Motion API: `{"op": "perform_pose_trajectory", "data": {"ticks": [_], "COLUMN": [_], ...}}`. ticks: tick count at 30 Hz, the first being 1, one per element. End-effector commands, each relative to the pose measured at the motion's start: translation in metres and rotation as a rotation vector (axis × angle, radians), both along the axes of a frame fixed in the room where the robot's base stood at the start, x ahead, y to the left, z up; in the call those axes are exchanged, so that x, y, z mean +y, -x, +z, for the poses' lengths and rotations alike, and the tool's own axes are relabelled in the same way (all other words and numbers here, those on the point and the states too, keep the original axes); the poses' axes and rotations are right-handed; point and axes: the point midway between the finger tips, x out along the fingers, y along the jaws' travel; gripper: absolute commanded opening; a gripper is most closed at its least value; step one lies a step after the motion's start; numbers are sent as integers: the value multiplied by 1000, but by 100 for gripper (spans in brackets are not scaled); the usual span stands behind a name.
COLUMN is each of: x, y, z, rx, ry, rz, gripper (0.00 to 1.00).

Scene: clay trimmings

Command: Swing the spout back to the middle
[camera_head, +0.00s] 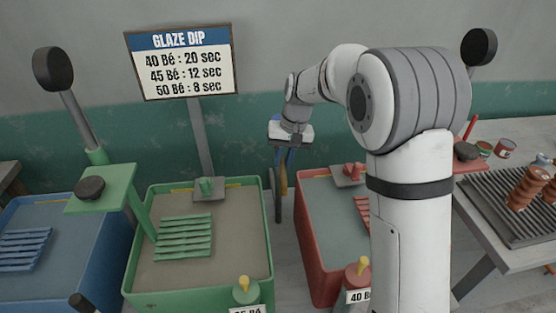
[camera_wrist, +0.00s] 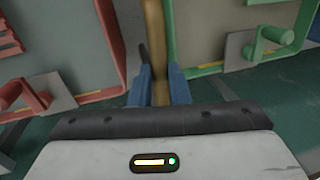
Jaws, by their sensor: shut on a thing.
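My gripper (camera_head: 283,160) hangs over the gap between the green tub (camera_head: 150,262) and the red tub (camera_head: 312,250). Its blue fingers (camera_wrist: 160,75) are shut on a slim tan bar (camera_wrist: 153,35), which also shows below the fingers in the head view (camera_head: 283,182). The bar runs away from the fingers between the two tubs. Its far end is hidden, and I cannot tell whether it is the spout. No other thing is clearly a spout. A dark upright post (camera_head: 277,200) stands close to the bar's left in the head view.
A blue tub (camera_head: 75,285) stands at left. A "GLAZE DIP" sign (camera_head: 182,62) rises behind the green tub. Green slatted rack (camera_head: 184,238) lies in the green tub. At right, a table holds a ribbed tray (camera_head: 490,205) with brown pots (camera_head: 528,188). My arm hides part of the red tub.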

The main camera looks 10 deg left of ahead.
Motion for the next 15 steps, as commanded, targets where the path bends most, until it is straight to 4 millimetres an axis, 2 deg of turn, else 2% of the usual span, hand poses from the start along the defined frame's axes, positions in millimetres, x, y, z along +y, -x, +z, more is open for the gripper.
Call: {"op": "perform_pose_trajectory", "data": {"ticks": [15], "x": [-6], "y": [-3], "z": [1], "rx": [-2], "ry": [-1], "rz": [58], "gripper": [0]}}
